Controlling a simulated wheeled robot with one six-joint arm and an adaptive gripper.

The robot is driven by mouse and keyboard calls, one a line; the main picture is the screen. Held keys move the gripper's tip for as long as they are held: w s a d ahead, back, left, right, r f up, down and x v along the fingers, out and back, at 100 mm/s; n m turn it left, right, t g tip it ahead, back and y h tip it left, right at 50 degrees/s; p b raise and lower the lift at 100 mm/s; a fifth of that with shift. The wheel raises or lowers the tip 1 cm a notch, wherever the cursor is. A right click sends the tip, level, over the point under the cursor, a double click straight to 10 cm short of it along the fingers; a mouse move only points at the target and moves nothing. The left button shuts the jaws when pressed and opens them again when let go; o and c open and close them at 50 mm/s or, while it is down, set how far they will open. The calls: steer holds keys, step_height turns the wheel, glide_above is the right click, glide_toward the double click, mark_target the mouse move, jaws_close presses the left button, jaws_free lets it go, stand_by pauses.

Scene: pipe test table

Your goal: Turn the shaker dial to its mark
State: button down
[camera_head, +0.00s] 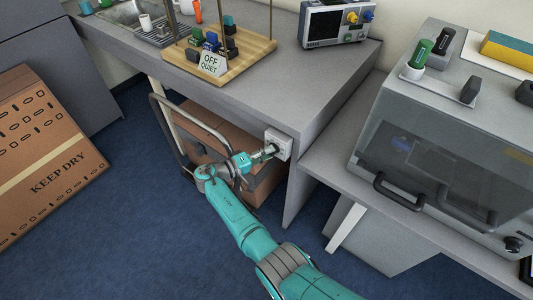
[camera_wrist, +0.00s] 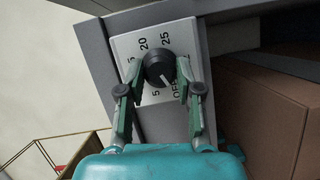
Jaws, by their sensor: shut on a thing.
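The shaker dial (camera_wrist: 160,68) is a round black knob on a white plate (camera_wrist: 126,40), fixed to the end of the grey bench. The plate shows 5, 20, 25 and OFF; other marks are partly hidden by the fingers. A pale line on the knob appears to point down toward the OFF side. My gripper (camera_wrist: 160,66) is shut on the dial, one finger on each side of it. In the head view, my gripper (camera_head: 264,153) reaches the plate (camera_head: 283,139) and covers most of the dial.
A grey machine with black handles (camera_head: 398,193) stands at right.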

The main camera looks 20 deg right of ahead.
stand_by(0.4)
steer(key=c, duration=0.8)
jaws_free()
steer(key=shift+o, duration=0.2)
steer(key=f+v, duration=0.1)
steer(key=v, duration=1.1)
steer(key=shift+r, duration=0.45)
